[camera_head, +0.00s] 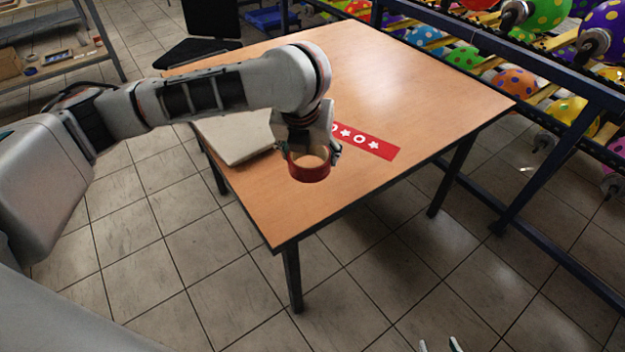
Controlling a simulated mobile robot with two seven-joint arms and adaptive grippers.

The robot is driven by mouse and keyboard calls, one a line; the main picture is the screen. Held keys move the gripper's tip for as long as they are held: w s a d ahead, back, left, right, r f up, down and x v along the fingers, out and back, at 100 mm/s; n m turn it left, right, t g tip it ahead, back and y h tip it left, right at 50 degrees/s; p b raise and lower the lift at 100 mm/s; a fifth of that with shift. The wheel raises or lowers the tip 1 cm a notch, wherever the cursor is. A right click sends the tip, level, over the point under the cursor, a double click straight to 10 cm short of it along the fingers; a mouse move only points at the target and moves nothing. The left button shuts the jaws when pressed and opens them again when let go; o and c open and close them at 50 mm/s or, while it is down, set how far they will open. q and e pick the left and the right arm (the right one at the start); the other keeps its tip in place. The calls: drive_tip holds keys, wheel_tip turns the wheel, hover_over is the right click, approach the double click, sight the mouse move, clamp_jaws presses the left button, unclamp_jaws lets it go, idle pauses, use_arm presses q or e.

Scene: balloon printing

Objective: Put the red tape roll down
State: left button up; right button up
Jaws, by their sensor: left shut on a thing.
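The red tape roll (309,175) is in my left gripper (313,153), which is shut on it. The roll is a short ring with its tan inner side facing up. It shows in front of the wooden table (420,85), near the table's left front part; I cannot tell whether it touches the top. A red strip with white stars and rings (372,144) lies flat on the table, its left end hidden behind my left gripper. My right gripper (438,346) shows only as two separate fingertips at the bottom edge, over the floor, open with nothing seen between them.
A pale flat laptop-like object (235,136) lies at the table's left edge, partly behind my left arm. A dark chair (198,50) stands behind. A rack with colourful dotted balloons (515,82) runs along the right. The table's middle and right are clear.

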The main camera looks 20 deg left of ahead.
use_arm(q)
wheel_tip(320, 180, down, 5)
drive_tip(key=shift+r+b, duration=0.15)
drive_tip(key=shift+b, duration=0.5)
drive_tip(key=shift+f, duration=0.25)
wheel_tip(320, 180, down, 4)
drive_tip(key=shift+s+f+b, duration=0.1)
drive_tip(key=shift+f+b, duration=0.1)
drive_tip(key=shift+b, duration=0.9)
drive_tip(key=shift+f, duration=0.4)
use_arm(e)
drive_tip(key=shift+w+f, duration=0.45)
drive_tip(key=shift+f, duration=0.3)
use_arm(q)
drive_tip(key=o, duration=1.1)
use_arm(e)
drive_tip(key=shift+s+f, duration=0.2)
drive_tip(key=shift+s, duration=0.05)
drive_tip(key=shift+a, duration=0.1)
